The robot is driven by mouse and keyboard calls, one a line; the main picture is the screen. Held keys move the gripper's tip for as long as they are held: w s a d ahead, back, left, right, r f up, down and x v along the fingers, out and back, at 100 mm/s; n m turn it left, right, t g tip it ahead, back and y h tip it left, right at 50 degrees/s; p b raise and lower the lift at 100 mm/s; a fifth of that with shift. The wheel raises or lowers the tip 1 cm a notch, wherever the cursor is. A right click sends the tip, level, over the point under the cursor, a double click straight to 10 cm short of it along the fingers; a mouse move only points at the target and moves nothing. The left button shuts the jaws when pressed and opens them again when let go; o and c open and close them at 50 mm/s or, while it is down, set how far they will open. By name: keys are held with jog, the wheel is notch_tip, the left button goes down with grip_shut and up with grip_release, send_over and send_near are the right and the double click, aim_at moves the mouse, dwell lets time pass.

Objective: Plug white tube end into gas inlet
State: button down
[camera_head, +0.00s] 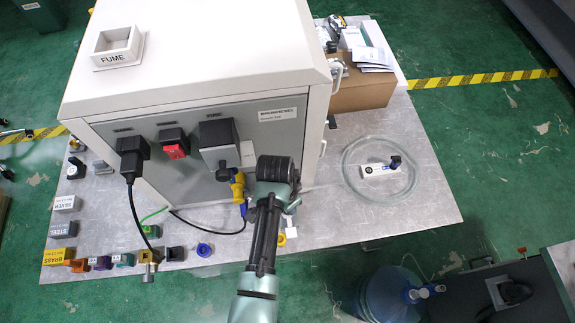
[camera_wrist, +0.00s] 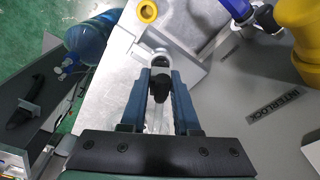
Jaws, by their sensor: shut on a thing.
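My gripper (camera_wrist: 160,78) is shut on a small dark fitting (camera_wrist: 159,90), with a pale, clear tube-like piece below it between the fingers. A white ring-shaped part (camera_wrist: 160,58) shows just beyond the fingertips; I cannot tell whether it touches the fitting. In the head view my arm hides the fingertips, which are near the lower right of the machine's front panel (camera_head: 195,165). A coil of clear tube (camera_head: 347,190) lies on the table at the right. No gas inlet can be clearly made out in either view.
The white machine (camera_head: 190,70) carries black plugs, a red switch (camera_head: 173,143) and a yellow connector (camera_head: 238,187), also close in the wrist view (camera_wrist: 300,40). A white block (camera_head: 378,170) lies inside the coil. A water bottle (camera_head: 393,290) stands off the table. The table's right front is clear.

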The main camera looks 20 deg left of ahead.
jog(key=shift+f+b, duration=0.35)
jog(key=shift+f, duration=0.15)
jog(key=shift+s+d+f, duration=0.1)
jog(key=shift+s+f, duration=0.15)
jog(key=shift+f, duration=0.3)
dwell(0.8)
jog(key=c, duration=0.8)
grip_release()
jog(key=shift+c, duration=0.2)
jog(key=shift+o, duration=1.2)
jog(key=shift+w, duration=0.1)
jog(key=shift+o, duration=0.2)
jog(key=shift+r, duration=0.1)
jog(key=shift+w, duration=0.15)
jog(key=o, duration=0.4)
jog(key=shift+r, duration=0.25)
